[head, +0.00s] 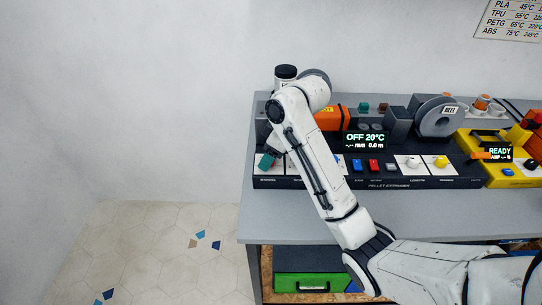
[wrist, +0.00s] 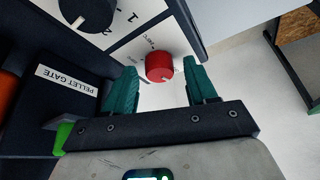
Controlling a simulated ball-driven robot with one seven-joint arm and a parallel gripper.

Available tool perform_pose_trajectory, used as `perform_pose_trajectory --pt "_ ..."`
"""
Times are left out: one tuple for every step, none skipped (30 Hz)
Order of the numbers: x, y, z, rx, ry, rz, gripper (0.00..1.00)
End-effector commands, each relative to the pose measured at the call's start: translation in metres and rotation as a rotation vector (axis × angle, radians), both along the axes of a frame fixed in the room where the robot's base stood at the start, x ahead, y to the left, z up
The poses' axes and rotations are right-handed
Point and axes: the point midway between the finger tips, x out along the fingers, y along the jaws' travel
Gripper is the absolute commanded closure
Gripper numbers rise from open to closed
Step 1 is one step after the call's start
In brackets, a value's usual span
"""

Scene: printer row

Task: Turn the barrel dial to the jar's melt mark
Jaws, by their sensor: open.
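The red dial (wrist: 158,68) sits on a white plate with small temperature markings in the wrist view. It appears to be the barrel dial; a white pointer line shows on its lower edge. My gripper (wrist: 160,82) is open, its teal fingers on either side of the dial with gaps visible. In the head view a teal finger of my gripper (head: 266,160) shows at the panel's left end, above the BARREL lettering, and my arm hides the dial. The jar (head: 286,73) with a black lid stands behind; its label is mostly hidden and its melt mark unreadable.
The extruder display (head: 366,139) reads OFF 20°C. A black dial (wrist: 86,14) numbered 1 and 2 and a PELLET GATE label (wrist: 68,88) are near my gripper. A yellow machine (head: 500,165) showing READY stands right. A temperature chart (head: 512,18) hangs on the wall.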

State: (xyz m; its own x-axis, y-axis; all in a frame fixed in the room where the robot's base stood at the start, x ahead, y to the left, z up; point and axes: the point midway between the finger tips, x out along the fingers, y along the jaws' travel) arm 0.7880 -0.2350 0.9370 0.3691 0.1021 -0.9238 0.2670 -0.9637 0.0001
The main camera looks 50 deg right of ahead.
Motion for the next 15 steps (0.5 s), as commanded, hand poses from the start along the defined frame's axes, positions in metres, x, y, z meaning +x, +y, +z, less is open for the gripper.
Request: perform_pose_trajectory --pt "0.0 0.0001 0.0001 0.0 0.0 0.0 0.43" --pt "-0.0001 0.0001 0.0002 0.0 0.0 0.0 0.43" --pt "-0.0001 0.0001 0.0002 0.0 0.0 0.0 0.43" --pt "-0.0001 0.0001 0.0002 0.0 0.0 0.0 0.44" --pt "-0.0001 0.0001 0.0002 0.0 0.0 0.0 0.47" --pt "-0.0002 0.0001 0.0001 0.0 0.0 0.0 0.51" --pt "-0.0002 0.0001 0.0001 0.0 0.0 0.0 0.54" --pt "-0.0002 0.0 0.0001 0.0 0.0 0.0 0.57" --pt "-0.0002 0.0 0.0001 0.0 0.0 0.0 0.61" --pt "-0.0002 0.0 0.0001 0.0 0.0 0.0 0.63" --pt "-0.0002 -0.0001 0.0002 0.0 0.0 0.0 0.66" --pt "-0.0002 -0.0001 0.0002 0.0 0.0 0.0 0.7" --pt "-0.0003 -0.0001 0.0002 0.0 0.0 0.0 0.73" --pt "-0.0003 -0.0001 0.0002 0.0 0.0 0.0 0.76" --pt "-0.0003 -0.0001 0.0002 0.0 0.0 0.0 0.8"
